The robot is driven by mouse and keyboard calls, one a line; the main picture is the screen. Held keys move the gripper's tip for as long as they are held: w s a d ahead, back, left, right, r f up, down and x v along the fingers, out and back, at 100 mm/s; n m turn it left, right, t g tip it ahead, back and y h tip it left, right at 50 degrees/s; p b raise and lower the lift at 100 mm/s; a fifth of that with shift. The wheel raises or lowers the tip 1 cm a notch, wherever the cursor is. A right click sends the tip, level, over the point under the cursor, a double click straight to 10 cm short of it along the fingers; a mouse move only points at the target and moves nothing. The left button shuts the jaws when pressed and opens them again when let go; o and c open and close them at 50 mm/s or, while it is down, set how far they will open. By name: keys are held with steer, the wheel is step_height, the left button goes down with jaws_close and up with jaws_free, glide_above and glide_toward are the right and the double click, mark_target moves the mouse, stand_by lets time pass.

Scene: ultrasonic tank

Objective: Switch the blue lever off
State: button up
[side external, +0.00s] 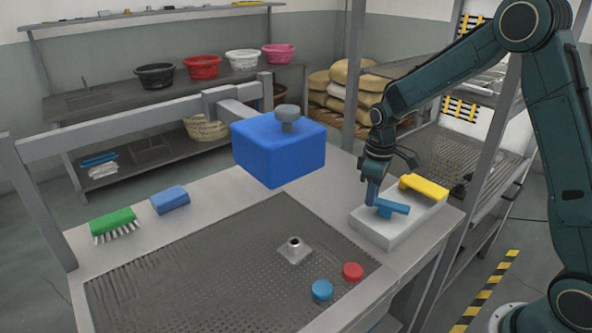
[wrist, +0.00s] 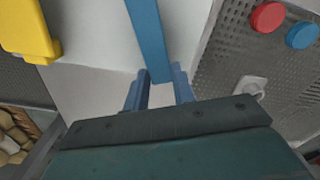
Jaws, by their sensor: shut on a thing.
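The blue lever (side external: 390,207) sits on a white box (side external: 378,237) at the right of the table. My gripper (side external: 372,192) points down over the box and is shut on the lever's left end. In the wrist view, the blue lever (wrist: 147,35) runs down between my two blue fingers (wrist: 160,92). A yellow lever (side external: 424,187) lies beside it on the same box, farther back. It also shows in the wrist view (wrist: 32,30) at the upper left.
A large blue block (side external: 278,155) with a grey knob hangs over the table to the left of my gripper. Red (side external: 352,271) and blue (side external: 322,290) round buttons stand near the front. A green brush (side external: 113,223) and a blue sponge (side external: 170,200) lie at the left.

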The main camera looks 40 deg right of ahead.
steer(key=shift+w+d+m, duration=0.1)
steer(key=shift+d+m, duration=0.3)
steer(key=shift+m, duration=0.8)
steer(key=shift+w+d+m, duration=0.1)
steer(key=shift+d+m, duration=0.3)
steer(key=shift+m, duration=0.8)
steer(key=o, duration=1)
step_height(320, 180, up, 14)
steer(key=shift+f, duration=0.1)
steer(key=shift+s, duration=0.1)
